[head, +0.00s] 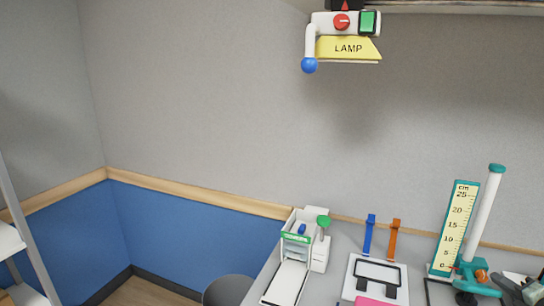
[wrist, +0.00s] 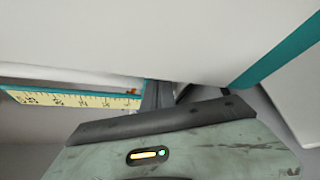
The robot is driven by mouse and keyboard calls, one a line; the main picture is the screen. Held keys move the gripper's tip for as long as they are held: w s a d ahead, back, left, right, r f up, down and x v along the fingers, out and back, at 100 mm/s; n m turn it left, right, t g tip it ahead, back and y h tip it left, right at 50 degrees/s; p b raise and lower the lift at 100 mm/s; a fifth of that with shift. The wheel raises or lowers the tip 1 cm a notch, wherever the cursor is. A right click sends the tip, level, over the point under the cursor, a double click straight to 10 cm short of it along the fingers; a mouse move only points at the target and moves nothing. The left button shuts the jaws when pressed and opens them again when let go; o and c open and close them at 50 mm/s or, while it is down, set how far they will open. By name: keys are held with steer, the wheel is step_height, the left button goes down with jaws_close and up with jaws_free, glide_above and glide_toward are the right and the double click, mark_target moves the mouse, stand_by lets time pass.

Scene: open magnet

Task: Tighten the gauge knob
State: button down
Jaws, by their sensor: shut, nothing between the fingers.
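The height gauge stands at the right of the desk in the head view, with a yellow cm scale (head: 461,225), a white column (head: 484,215) and a teal base part. A small orange knob (head: 481,276) sits on the teal part low on the column. My gripper (head: 497,277) is shut and empty, close to the right of the knob; I cannot tell whether they touch. In the wrist view the shut fingers (wrist: 159,92) point up, with the scale (wrist: 70,98) to their left. A small orange bit beside the fingers (wrist: 132,91) may be the knob.
A white device with a green knob (head: 324,221), a blue strap (head: 369,235), an orange strap (head: 393,238) and a white tray (head: 401,293) are left of the gauge. A lamp unit (head: 348,48) hangs above. A large white surface (wrist: 150,35) fills the upper wrist view.

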steer(key=shift+s+d+f+b, duration=0.1)
steer(key=shift+d+f+b, duration=0.05)
steer(key=shift+f+b, duration=0.4)
steer(key=shift+d, duration=0.15)
steer(key=shift+s+d, duration=0.15)
steer(key=shift+d, duration=0.1)
steer(key=shift+s+a, duration=0.4)
steer(key=shift+s, duration=0.5)
steer(key=shift+s+a, duration=0.35)
steer(key=shift+s, duration=0.6)
steer(key=shift+s+a, duration=0.4)
steer(key=shift+s, duration=0.5)
steer(key=shift+r, duration=0.1)
